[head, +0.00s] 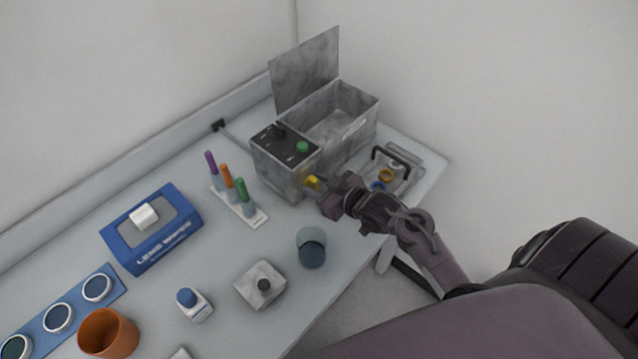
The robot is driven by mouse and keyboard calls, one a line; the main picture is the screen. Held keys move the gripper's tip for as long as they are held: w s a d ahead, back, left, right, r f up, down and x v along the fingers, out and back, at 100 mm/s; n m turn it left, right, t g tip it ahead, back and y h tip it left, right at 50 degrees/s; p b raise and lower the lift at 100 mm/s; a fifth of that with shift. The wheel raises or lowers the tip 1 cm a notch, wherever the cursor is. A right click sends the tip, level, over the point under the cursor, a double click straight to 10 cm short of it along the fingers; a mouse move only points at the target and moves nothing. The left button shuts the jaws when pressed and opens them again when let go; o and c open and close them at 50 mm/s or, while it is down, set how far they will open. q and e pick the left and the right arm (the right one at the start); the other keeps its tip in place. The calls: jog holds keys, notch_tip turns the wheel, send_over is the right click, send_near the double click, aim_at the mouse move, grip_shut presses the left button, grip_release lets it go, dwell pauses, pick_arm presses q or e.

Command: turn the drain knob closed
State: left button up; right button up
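The grey speckled metal tank unit (290,181) stands at the back of the bench with its lid raised. A small yellow knob (313,182), which looks like the drain knob, sticks out low on the side of its control box. My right gripper (326,193) is at bench height just right of the yellow knob, with its fingers toward it. The fingers are dark and small, so I cannot tell whether they touch the knob or how far apart they are. My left gripper is not in view.
A tray (414,172) with a black handle and small rings lies behind my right gripper. A pen rack (240,208), blue wipes box (150,247), dark cup (312,250), grey block (250,287), small bottle (197,307) and orange cup (108,334) stand on the bench.

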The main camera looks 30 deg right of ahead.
jog(key=c, duration=0.7)
jog(key=shift+r+m+p, duration=0.25)
jog(key=shift+m+p, duration=0.05)
jog(key=shift+p, duration=0.5)
jog(key=shift+d+f+m+y, duration=0.1)
jog(key=shift+f+m+y, duration=0.1)
jog(key=shift+m+y, duration=0.15)
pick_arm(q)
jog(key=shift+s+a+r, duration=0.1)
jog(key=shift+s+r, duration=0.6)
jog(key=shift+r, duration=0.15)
pick_arm(e)
jog(key=o, duration=0.7)
